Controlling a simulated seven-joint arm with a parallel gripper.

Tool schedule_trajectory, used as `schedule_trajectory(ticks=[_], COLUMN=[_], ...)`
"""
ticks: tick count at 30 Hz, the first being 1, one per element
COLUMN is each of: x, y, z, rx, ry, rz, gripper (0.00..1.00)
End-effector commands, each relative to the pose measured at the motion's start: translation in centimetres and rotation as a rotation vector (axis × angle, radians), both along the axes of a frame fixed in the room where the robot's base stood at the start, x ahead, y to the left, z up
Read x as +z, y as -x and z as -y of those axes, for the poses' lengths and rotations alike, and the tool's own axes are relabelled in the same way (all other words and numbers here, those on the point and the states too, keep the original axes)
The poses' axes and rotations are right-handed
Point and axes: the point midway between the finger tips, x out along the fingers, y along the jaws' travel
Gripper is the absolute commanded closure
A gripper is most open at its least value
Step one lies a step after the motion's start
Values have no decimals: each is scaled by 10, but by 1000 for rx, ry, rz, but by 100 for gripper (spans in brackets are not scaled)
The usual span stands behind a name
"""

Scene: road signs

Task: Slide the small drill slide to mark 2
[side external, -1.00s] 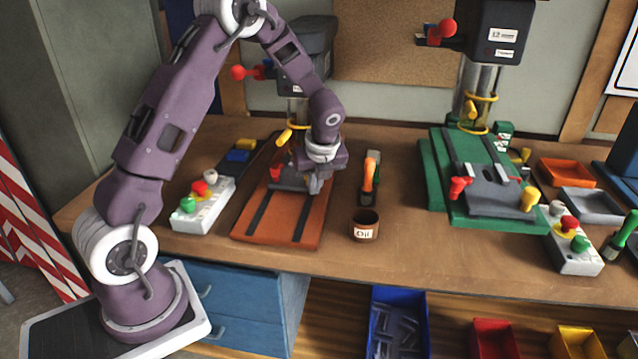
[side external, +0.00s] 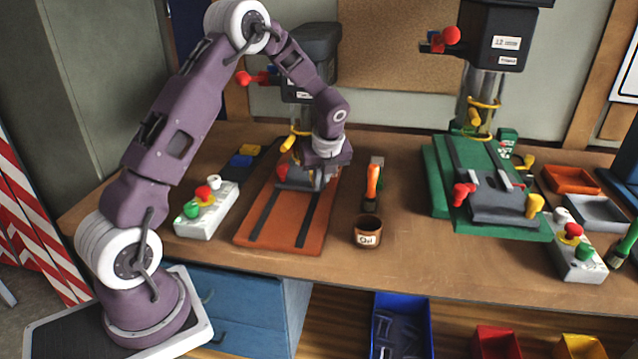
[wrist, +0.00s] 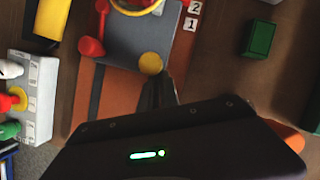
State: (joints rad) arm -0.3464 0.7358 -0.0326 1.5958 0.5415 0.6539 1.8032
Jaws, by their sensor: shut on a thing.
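The small drill (side external: 310,50) stands at the back left over an orange base (side external: 270,232) with two dark grooves. Its grey slide (wrist: 170,35) lies on the base, with a red handle (wrist: 93,46) at the left and a yellow knob (wrist: 150,63) at the front right. White marks 1 (wrist: 190,24) and 2 (wrist: 195,7) sit on the base beside the slide's right edge, 2 farther back. My gripper (side external: 318,181) is shut on the yellow knob; its dark fingers (wrist: 157,92) hide part of it. I cannot tell which mark the slide lines up with.
A white button box (side external: 207,210) is left of the base. An orange-handled tool (side external: 373,182) and an Oil cup (side external: 367,233) are close on its right. A green drill base (side external: 500,227) is farther right. Bench between cup and green base is clear.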

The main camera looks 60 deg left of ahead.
Motion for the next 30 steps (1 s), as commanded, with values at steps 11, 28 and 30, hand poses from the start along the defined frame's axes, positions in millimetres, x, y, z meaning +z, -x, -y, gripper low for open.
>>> schedule_trajectory(ticks=[11, 28, 30], x=[2, 125, 157], y=[13, 46, 79], z=[39, 93, 116], rx=[-6, 156, 367], ry=[-5, 38, 106], rz=[3, 100, 220], gripper=[100, 100, 100])
